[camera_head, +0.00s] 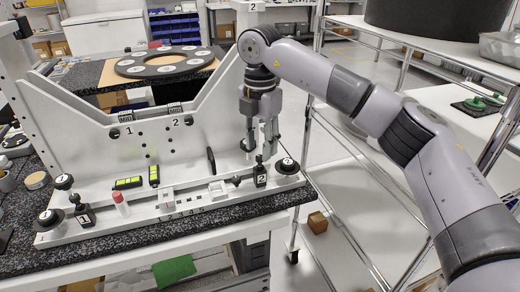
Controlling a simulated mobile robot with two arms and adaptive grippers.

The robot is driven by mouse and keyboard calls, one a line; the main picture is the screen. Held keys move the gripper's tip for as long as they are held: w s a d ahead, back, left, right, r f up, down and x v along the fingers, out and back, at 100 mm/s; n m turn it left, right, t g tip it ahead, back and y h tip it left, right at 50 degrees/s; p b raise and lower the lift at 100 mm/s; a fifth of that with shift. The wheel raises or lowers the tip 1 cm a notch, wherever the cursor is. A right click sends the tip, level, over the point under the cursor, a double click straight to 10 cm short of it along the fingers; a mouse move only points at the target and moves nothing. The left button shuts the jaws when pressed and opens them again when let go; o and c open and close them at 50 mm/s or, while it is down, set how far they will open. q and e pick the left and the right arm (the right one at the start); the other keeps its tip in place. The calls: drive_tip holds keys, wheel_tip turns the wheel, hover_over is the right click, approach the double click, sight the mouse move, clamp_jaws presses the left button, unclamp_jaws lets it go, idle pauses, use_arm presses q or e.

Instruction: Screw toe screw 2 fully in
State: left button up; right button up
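My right gripper (260,149) points down over the right end of the white fixture (180,205). Its fingers are apart, with a gap between them. Just below the fingertips stands a black block labelled 2 (260,178) with a small dark post on top. A black round knob labelled 2 (287,165) sits to its right. Another dark round knob (247,145) shows by the left finger, partly hidden by it. I cannot tell which of these is toe screw 2, how deep it sits, or whether the fingers touch anything. My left gripper is not in view.
The fixture's left end carries a matching knob labelled 1 (48,217) and block 1 (85,217). A tall white V-shaped frame (150,140) rises behind. A red-capped bottle (121,203) stands at the front. A wire cart (400,70) is on the right.

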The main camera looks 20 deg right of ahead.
sight(260, 157)
wheel_tip(260, 157, up, 10)
idle(0.3)
drive_tip(key=shift+f, duration=0.1)
